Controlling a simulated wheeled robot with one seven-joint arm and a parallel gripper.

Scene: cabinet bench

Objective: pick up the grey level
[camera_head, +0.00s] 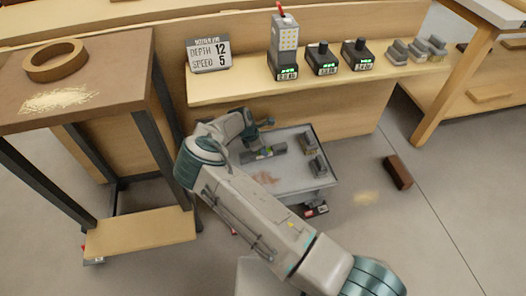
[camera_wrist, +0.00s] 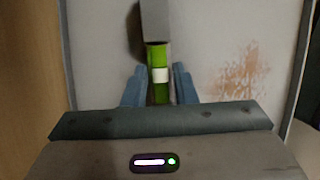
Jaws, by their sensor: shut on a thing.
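The grey level (camera_head: 279,148) is a dark grey bar with a bright green section, over the left part of the grey-topped cart (camera_head: 287,180). In the wrist view, its grey end (camera_wrist: 155,22) points up the picture and the green section with a white band lies nearer me. My gripper (camera_wrist: 159,88) is shut on the level, with a blue finger on either side of the green section. In the head view, my gripper (camera_head: 262,142) is small and partly hidden by the arm. I cannot tell whether the level touches the cart top.
Two grey objects (camera_head: 313,155) stand at the cart's right side. A reddish-brown stain (camera_wrist: 240,75) marks the cart top. Behind is a wooden shelf (camera_head: 230,88) with several devices and a sign. A brown block (camera_head: 398,172) lies on the floor to the right. A brown-topped table (camera_head: 110,85) stands left.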

